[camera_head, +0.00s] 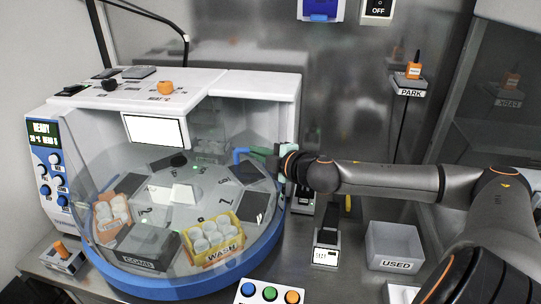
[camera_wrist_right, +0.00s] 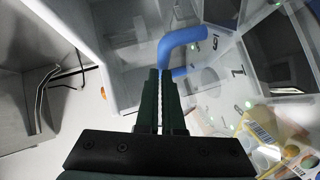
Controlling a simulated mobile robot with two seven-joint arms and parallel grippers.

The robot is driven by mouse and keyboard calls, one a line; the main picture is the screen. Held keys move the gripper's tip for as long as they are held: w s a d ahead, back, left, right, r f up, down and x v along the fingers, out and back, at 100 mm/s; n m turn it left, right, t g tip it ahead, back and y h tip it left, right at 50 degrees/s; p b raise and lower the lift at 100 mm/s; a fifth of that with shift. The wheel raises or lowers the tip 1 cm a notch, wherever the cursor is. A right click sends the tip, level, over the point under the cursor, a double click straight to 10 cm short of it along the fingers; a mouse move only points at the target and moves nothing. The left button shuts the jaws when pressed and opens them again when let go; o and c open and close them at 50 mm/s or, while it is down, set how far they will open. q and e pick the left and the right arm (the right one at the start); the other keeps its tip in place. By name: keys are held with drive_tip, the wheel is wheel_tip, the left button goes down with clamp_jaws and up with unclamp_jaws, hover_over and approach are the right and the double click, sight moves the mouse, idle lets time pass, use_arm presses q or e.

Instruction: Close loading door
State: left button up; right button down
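The loading door is a clear curved panel on the white machine (camera_head: 245,88), hard to make out in the head view. Its blue handle (camera_head: 239,154) shows at the right of the machine's opening. In the right wrist view the blue bent handle (camera_wrist_right: 178,42) lies just ahead of my fingertips. My right gripper (camera_head: 260,152) reaches in from the right, close beside the handle. My left gripper is in neither view.
Inside the machine, a numbered round deck (camera_head: 205,187) carries a yellow WASH rack (camera_head: 218,257), a dark COMB box (camera_head: 140,262) and an orange rack (camera_head: 103,232). A USED bin (camera_head: 395,262) and a coloured button panel (camera_head: 270,292) stand on the bench at right and front.

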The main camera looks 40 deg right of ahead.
drive_tip(key=shift+s+d+h, duration=0.3)
drive_tip(key=shift+s+d, duration=0.15)
drive_tip(key=shift+d, duration=0.1)
drive_tip(key=shift+s+a, duration=0.15)
drive_tip(key=shift+s, duration=0.4)
drive_tip(key=s+p, duration=0.1)
drive_tip(key=s+r+p, duration=0.1)
drive_tip(key=p, duration=0.1)
drive_tip(key=shift+s+a+r, duration=0.25)
drive_tip(key=shift+a+r, duration=0.05)
drive_tip(key=shift+a, duration=0.05)
drive_tip(key=shift+p+v, duration=0.55)
drive_tip(key=shift+v, duration=0.2)
drive_tip(key=v, duration=0.6)
drive_tip(key=shift+s+f, duration=0.2)
